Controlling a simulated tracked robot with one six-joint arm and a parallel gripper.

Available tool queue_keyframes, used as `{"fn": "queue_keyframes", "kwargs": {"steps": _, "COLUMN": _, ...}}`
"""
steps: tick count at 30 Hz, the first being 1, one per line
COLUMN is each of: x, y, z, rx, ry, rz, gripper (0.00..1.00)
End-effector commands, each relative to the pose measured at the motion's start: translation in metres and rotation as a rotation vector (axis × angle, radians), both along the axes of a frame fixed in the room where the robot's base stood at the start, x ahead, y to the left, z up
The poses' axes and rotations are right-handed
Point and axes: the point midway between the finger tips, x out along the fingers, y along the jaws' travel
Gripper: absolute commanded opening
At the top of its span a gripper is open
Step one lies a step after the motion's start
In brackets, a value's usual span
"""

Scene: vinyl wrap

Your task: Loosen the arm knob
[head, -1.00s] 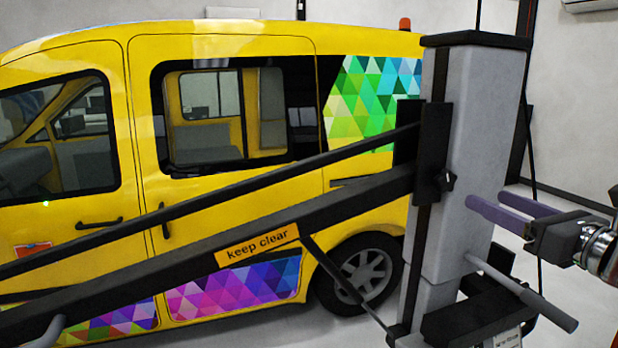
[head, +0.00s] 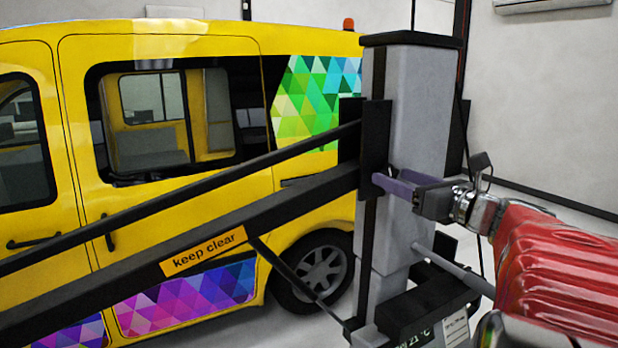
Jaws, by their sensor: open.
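My gripper (head: 386,182), with purple fingers, reaches in from the right to the black bracket (head: 376,140) on the grey column (head: 410,110). Its jaws are open, and the fingertips overlap the place on the bracket where the arm knob sits. The small dark knob is hidden behind the fingers, so I cannot tell whether they touch it or straddle it. The black sloping arm (head: 300,202) runs from the bracket down to the left and carries an orange "keep clear" label (head: 204,252).
A yellow van (head: 250,185) with coloured triangle panels stands behind the sloping arm. A grey lever (head: 452,270) sticks out from the column below my gripper. A panel with a readout (head: 420,330) is at the column's foot. Open floor lies right of the column.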

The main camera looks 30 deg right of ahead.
Motion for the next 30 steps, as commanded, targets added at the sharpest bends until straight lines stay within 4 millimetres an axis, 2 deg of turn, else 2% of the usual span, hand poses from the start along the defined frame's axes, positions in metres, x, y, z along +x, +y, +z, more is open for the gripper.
{"fn": "queue_keyframes", "kwargs": {"steps": 7, "x": 0.0, "y": -0.0002, "z": 0.0001, "rx": 0.0, "ry": 0.0, "rz": -0.001, "gripper": 0.58}}
{"fn": "queue_keyframes", "kwargs": {"steps": 24, "x": -0.0002, "y": 0.0, "z": 0.0, "rx": 0.0, "ry": 0.0, "rz": 0.0, "gripper": 0.18}}
{"fn": "queue_keyframes", "kwargs": {"steps": 30, "x": -0.0002, "y": 0.0003, "z": 0.0, "rx": -0.029, "ry": -0.001, "rz": 0.0, "gripper": 0.18}}
